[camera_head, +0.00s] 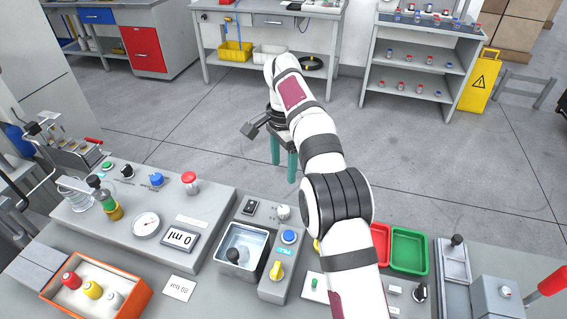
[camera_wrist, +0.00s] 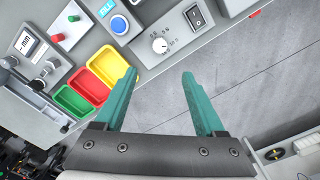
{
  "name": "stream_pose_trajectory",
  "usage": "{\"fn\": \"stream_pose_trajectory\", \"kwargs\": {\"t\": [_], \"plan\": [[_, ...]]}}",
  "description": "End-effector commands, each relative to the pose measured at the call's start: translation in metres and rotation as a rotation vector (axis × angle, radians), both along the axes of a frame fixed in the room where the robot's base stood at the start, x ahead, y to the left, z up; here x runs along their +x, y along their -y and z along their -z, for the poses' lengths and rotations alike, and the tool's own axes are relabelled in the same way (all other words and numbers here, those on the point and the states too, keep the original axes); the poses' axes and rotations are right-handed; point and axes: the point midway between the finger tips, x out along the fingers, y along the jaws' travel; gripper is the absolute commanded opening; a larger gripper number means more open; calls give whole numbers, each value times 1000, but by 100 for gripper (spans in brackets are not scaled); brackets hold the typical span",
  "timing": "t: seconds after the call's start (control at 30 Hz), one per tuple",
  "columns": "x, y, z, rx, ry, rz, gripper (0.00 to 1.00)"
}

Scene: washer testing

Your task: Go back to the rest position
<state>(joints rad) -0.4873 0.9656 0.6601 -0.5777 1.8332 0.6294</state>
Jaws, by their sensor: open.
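My gripper (camera_head: 283,160) hangs in the air past the far edge of the test bench, above the grey floor. In the wrist view its two teal fingers (camera_wrist: 158,100) are spread apart with nothing between them. My white arm reaches over the bench from the front, right of the basin, and hides part of the bench top and of the trays. The gripper touches nothing that I can see.
The bench holds a metal basin (camera_head: 243,249), a gauge panel (camera_head: 147,224), an orange box (camera_head: 95,289) with several coloured caps, and a green tray (camera_head: 409,250). A yellow tray (camera_wrist: 108,66) shows in the wrist view. Shelves (camera_head: 420,67) stand behind; the floor between is clear.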

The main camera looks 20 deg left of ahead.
Motion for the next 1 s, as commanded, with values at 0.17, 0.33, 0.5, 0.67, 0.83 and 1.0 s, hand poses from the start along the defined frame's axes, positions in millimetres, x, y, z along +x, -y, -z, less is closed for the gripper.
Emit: {"fn": "stream_pose_trajectory", "kwargs": {"t": [0.17, 0.33, 0.5, 0.67, 0.83, 1.0], "plan": [[0, 0, -2, 0, 0, -1, 72], [0, 0, -2, 0, 0, -1, 72], [-2, 8, -10, 3, -2, -5, 72], [-47, 85, -69, 33, -16, -67, 72], [-177, 178, -94, 92, -22, -157, 72], [-299, 216, -56, 140, -8, -211, 72]]}}
